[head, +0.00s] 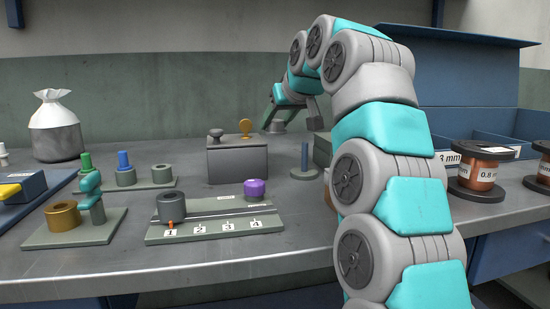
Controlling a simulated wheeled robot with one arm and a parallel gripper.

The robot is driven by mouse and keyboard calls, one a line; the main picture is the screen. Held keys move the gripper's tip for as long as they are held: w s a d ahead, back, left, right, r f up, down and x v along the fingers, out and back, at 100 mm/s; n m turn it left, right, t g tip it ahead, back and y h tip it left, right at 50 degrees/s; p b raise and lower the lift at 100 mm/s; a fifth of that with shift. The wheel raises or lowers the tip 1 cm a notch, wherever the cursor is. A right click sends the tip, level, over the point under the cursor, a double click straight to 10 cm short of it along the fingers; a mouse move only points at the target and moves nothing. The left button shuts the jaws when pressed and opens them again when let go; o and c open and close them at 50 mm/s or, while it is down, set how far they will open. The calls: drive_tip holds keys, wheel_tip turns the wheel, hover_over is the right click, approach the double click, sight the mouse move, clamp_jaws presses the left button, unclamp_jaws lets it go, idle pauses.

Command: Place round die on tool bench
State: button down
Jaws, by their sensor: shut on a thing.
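My gripper (290,120) is at the back of the bench, beyond the grey box, with its fingers pointing down. It is shut on a small grey round piece (277,126), which appears to be the round die and is partly hidden by the fingers. The tool bench (215,262) is a long grey metal surface. My arm covers much of its right half.
A grey box (238,162) with a knob and a yellow piece stands in front of my gripper. A numbered rack (214,226), a post on a round base (305,165), a tied sack (56,128) and copper spools (478,168) stand around. The bench's front strip is clear.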

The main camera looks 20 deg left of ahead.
drive_tip(key=shift+f+b, duration=0.4)
drive_tip(key=shift+f, duration=0.85)
drive_tip(key=shift+f+b, duration=0.4)
drive_tip(key=shift+f, duration=1.4)
drive_tip(key=shift+c, duration=1.7)
unclamp_jaws()
drive_tip(key=shift+f, duration=0.15)
drive_tip(key=shift+s+r, duration=0.1)
drive_tip(key=shift+r, duration=0.1)
drive_tip(key=v, duration=1.2)
drive_tip(key=shift+p, duration=0.35)
drive_tip(key=shift+f, duration=0.1)
